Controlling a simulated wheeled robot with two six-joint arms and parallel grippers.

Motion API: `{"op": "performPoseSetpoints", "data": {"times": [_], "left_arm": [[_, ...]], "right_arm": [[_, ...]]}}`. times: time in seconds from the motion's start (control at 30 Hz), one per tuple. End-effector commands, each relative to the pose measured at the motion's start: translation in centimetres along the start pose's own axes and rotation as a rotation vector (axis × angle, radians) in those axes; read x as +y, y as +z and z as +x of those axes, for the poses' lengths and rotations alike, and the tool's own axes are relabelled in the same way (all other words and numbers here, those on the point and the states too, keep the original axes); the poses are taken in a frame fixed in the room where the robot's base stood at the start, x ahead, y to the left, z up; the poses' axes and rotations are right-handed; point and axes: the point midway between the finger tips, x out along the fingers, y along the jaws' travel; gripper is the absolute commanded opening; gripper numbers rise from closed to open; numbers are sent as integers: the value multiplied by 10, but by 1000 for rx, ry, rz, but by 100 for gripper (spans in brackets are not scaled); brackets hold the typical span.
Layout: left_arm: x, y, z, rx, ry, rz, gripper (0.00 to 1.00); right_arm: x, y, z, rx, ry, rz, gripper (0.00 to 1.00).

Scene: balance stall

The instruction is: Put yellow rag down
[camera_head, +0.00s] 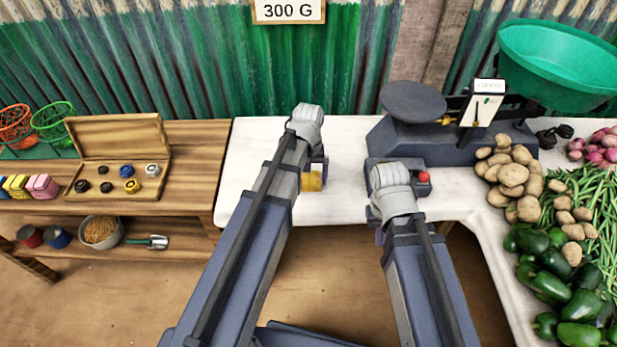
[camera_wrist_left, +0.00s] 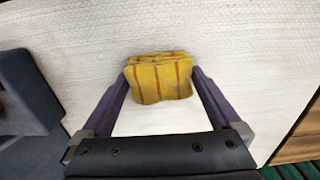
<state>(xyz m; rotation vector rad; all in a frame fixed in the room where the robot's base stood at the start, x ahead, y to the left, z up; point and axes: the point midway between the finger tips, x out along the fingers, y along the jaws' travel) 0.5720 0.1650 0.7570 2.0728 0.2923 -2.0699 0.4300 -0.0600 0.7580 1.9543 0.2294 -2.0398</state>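The yellow rag (camera_wrist_left: 160,78), folded and marked with orange stripes, sits between the fingertips of my left gripper (camera_wrist_left: 161,74) in the left wrist view. Both fingers press close against its sides. In the head view the rag (camera_head: 311,181) shows partly below my left wrist, over the white-covered table (camera_head: 255,165). I cannot tell whether its underside touches the cloth. My right gripper (camera_head: 379,236) is mostly hidden under its own wrist near the table's front edge; its fingers cannot be made out.
A dark box with a red button (camera_head: 424,177) stands right of the rag, partly behind my right wrist. The scale (camera_head: 412,140) stands behind it. Potatoes (camera_head: 513,175) and green peppers (camera_head: 550,285) lie at right. White cloth left of the rag is clear. A wooden weight box (camera_head: 117,135) is farther left.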

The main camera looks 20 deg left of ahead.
Motion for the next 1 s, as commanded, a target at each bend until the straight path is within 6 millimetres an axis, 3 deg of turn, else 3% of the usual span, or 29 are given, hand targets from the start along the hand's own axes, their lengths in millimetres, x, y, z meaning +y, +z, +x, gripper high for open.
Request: {"op": "performPoseSetpoints", "data": {"times": [0.47,0.67,1.0], "left_arm": [[0,0,-9,0,0,0,100],[0,0,-30,0,0,0,100],[0,0,-81,0,0,0,100]], "right_arm": [[1,0,-9,0,0,0,0],[3,2,-30,0,0,0,0],[8,5,-81,0,0,1,0]]}}
